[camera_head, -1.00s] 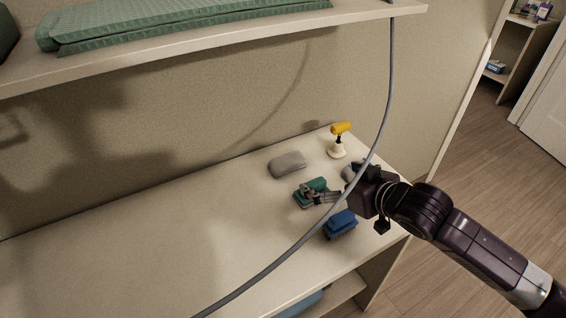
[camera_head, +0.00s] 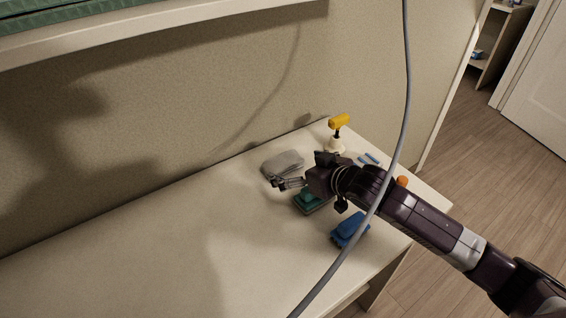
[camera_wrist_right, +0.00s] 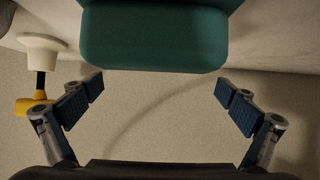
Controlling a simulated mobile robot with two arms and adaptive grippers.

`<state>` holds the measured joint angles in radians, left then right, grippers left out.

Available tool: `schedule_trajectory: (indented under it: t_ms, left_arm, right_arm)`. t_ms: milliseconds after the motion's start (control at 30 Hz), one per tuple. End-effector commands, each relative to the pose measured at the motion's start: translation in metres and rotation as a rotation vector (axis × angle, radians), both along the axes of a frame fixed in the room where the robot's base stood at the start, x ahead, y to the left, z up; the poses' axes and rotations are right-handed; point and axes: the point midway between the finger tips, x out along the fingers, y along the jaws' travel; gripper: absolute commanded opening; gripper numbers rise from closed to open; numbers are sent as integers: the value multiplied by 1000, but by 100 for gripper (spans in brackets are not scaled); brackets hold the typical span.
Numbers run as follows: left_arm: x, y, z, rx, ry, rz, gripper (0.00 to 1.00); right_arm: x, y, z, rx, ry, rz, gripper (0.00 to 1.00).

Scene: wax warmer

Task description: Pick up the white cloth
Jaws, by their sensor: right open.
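The cloth (camera_head: 283,163) looks pale grey and folded, and lies on the table near the wall. My right gripper (camera_head: 284,184) is just in front of it, with open, empty fingers. In the head view the fingers are close to the cloth's near edge; I cannot tell whether they touch it. In the right wrist view the open fingers (camera_wrist_right: 158,105) are wide apart, and a teal object (camera_wrist_right: 155,45) fills the top middle. I cannot make out the cloth in that view. My left gripper is not in view.
The teal object (camera_head: 311,201) sits under my right wrist, and a blue object (camera_head: 349,230) lies nearer the front edge. A yellow-topped tool (camera_head: 338,123) stands behind my gripper. A grey cable (camera_head: 405,95) hangs across the view. The table (camera_head: 150,250) is clear on the left.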

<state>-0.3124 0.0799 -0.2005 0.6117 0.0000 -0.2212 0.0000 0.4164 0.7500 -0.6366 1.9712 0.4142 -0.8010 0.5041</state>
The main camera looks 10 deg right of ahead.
Motion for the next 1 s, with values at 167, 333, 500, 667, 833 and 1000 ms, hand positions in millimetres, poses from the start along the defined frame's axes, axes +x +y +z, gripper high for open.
schedule_trajectory:
  t_ms: [167,333,500,667,833,1000]
  left_arm:
    - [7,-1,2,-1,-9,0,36]
    - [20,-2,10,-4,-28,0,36]
    - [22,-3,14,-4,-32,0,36]
    - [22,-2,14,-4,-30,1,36]
    - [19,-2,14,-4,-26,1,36]
    - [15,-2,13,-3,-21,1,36]
  right_arm:
    - [7,3,-4,-2,2,0,100]
    - [24,5,-13,-1,2,0,100]
    - [40,10,-25,0,2,1,100]
    - [47,13,-29,-1,0,2,100]
    - [47,13,-30,-2,0,2,100]
    - [47,13,-30,-2,0,2,88]
